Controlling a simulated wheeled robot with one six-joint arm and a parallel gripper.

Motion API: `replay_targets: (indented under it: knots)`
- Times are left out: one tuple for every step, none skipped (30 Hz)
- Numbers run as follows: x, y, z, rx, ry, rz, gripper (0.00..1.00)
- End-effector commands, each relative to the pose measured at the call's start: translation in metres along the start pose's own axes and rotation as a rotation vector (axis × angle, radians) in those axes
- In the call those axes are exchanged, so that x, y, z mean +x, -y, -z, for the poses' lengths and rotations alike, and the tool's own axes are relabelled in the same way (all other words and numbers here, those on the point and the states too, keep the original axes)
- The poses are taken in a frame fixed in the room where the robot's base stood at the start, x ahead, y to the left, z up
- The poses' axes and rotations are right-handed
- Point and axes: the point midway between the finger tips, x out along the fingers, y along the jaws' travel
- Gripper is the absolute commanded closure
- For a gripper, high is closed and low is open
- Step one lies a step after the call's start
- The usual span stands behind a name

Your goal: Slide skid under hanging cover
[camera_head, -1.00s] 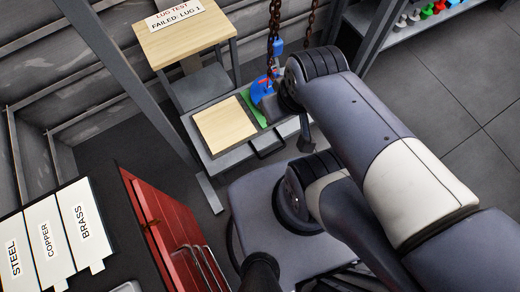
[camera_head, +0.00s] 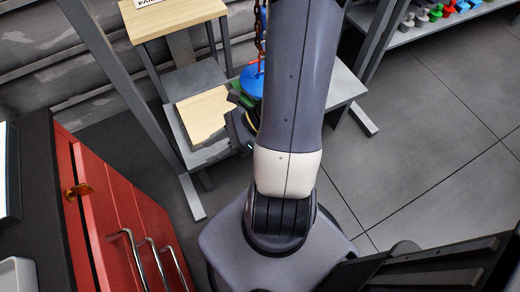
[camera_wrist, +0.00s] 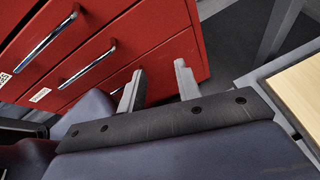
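The blue hanging cover (camera_head: 252,80) shows in the head view on a chain (camera_head: 259,38) with red links or straps, above the low grey bench; my arm hides its right side. A pale wooden board (camera_head: 198,114), which may be the skid, lies on that bench left of the cover, and a green piece (camera_head: 240,97) sits between them. I cannot tell whether the green piece touches either. In the wrist view my gripper (camera_wrist: 158,86) has two grey fingers apart with nothing between them, in front of the red cabinet. A wooden surface (camera_wrist: 303,92) shows at that view's right edge.
The red drawer cabinet (camera_head: 112,215) with metal handles stands at the lower left. A wooden-topped stand (camera_head: 175,18) is behind the bench (camera_head: 345,88). Grey posts (camera_head: 125,85) flank the bench. A shelf with coloured parts (camera_head: 440,15) is upper right; the floor (camera_head: 420,130) below it is clear.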

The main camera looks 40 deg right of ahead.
Motion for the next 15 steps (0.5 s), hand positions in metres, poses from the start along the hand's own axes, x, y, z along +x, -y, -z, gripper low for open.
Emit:
replay_targets:
  knots:
    - [0.008,0.015,0.031,0.126,0.071,0.057,0.68]
    - [0.009,0.023,0.041,0.195,0.114,0.089,0.68]
    - [0.009,0.033,0.054,0.287,0.17,0.133,0.68]
    - [0.009,0.041,0.065,0.354,0.214,0.166,0.68]
    - [0.009,0.048,0.076,0.42,0.258,0.199,0.68]
    - [0.008,0.058,0.093,0.509,0.318,0.242,0.68]
    - [0.007,0.065,0.105,0.574,0.365,0.275,0.68]
    - [0.005,0.072,0.118,0.638,0.412,0.307,0.68]
    - [0.003,0.081,0.136,0.722,0.476,0.351,0.68]
    - [0.002,0.087,0.15,0.785,0.526,0.382,0.68]
    - [0.0,0.093,0.165,0.848,0.576,0.413,0.68]
    - [-0.002,0.1,0.186,0.928,0.645,0.455,0.68]
    - [-0.004,0.104,0.202,0.988,0.696,0.486,0.68]
    - [-0.006,0.109,0.218,1.047,0.749,0.517,0.68]
    - [-0.008,0.113,0.24,1.123,0.821,0.557,0.68]
